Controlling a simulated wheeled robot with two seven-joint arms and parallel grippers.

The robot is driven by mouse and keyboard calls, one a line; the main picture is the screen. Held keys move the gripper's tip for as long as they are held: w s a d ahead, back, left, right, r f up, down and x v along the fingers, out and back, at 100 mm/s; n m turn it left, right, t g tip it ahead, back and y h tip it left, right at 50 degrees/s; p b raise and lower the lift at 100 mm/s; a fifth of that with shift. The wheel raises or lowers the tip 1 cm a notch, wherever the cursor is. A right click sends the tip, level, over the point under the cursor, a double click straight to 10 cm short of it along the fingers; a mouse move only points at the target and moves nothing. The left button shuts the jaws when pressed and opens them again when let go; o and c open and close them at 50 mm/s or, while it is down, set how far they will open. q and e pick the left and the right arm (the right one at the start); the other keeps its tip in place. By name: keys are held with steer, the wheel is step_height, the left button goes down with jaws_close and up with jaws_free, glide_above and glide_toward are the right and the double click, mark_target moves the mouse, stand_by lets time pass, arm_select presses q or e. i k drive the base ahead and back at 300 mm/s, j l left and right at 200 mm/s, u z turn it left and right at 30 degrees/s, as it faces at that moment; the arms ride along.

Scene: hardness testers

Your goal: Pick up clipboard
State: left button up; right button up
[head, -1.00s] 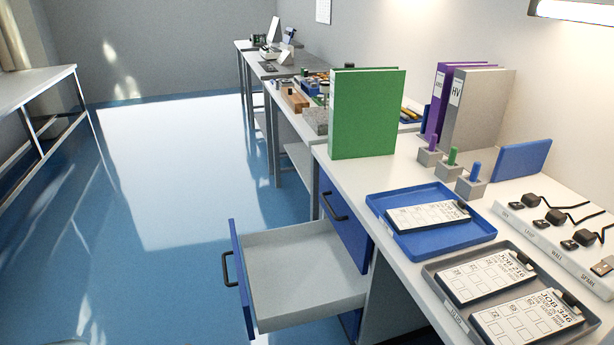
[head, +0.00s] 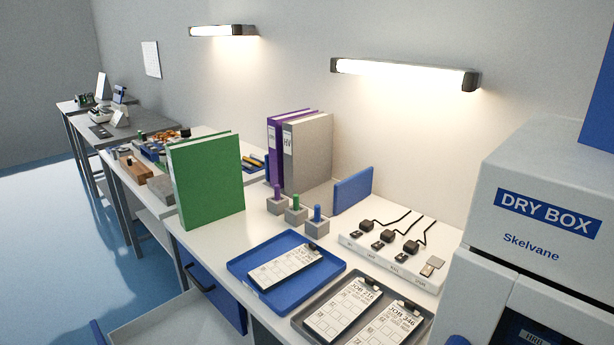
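Several clipboards with printed white sheets and dark clips lie on trays on the white bench. One clipboard (head: 285,268) lies in the blue tray (head: 246,284). Neither of my grippers shows in the head view.
A green binder (head: 206,182) stands on the bench behind the blue tray. The dry box (head: 540,215) stands at the right. An open drawer (head: 165,325) juts out below the bench.

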mark_target(266, 278)
steer(key=k+j+u, duration=0.15)
steer(key=u, duration=0.25)
steer(key=k+j+u, duration=0.35)
steer(key=j+u, duration=0.2)
steer(key=u, duration=0.2)
